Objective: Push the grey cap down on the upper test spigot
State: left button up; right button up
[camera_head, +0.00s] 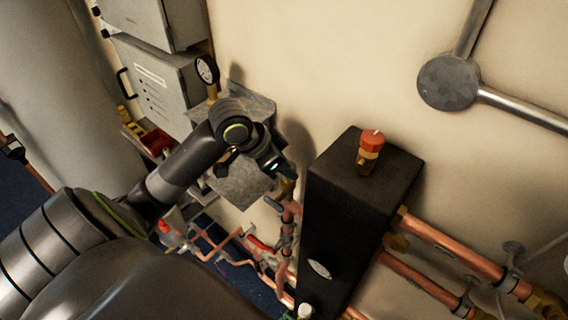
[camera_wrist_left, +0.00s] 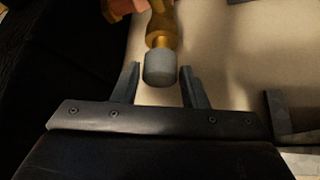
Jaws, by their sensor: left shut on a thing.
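The grey cap (camera_wrist_left: 160,69) sits at the end of a brass spigot (camera_wrist_left: 160,32) in the left wrist view. The cap appears in line with the spigot; how far it is seated I cannot tell. My left gripper (camera_wrist_left: 160,80) has one finger on each side of the cap and is shut on it. In the head view my left gripper (camera_head: 279,168) is at the brass fitting (camera_head: 286,188) on the copper pipework, left of the black box. The cap is hidden there. My right gripper is not in view.
A tall black box (camera_head: 345,210) with a red-capped brass valve (camera_head: 370,150) stands right of the gripper. Copper pipes (camera_head: 450,242) run to its right. A grey cabinet (camera_head: 160,80) and pressure gauge (camera_head: 207,70) are behind left. A red-handled fitting (camera_head: 165,228) is lower left.

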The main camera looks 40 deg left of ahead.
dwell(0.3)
pick_arm(q)
jog(key=shift+p, duration=0.3)
dwell(0.3)
jog(key=shift+f+b, duration=0.65)
jog(key=shift+f, duration=0.35)
dwell(0.4)
jog(key=o, duration=1)
jog(key=shift+o, duration=0.2)
jog(key=shift+r, duration=0.1)
jog(key=p+v, duration=0.7)
jog(key=v, duration=1)
jog(key=shift+r, duration=0.2)
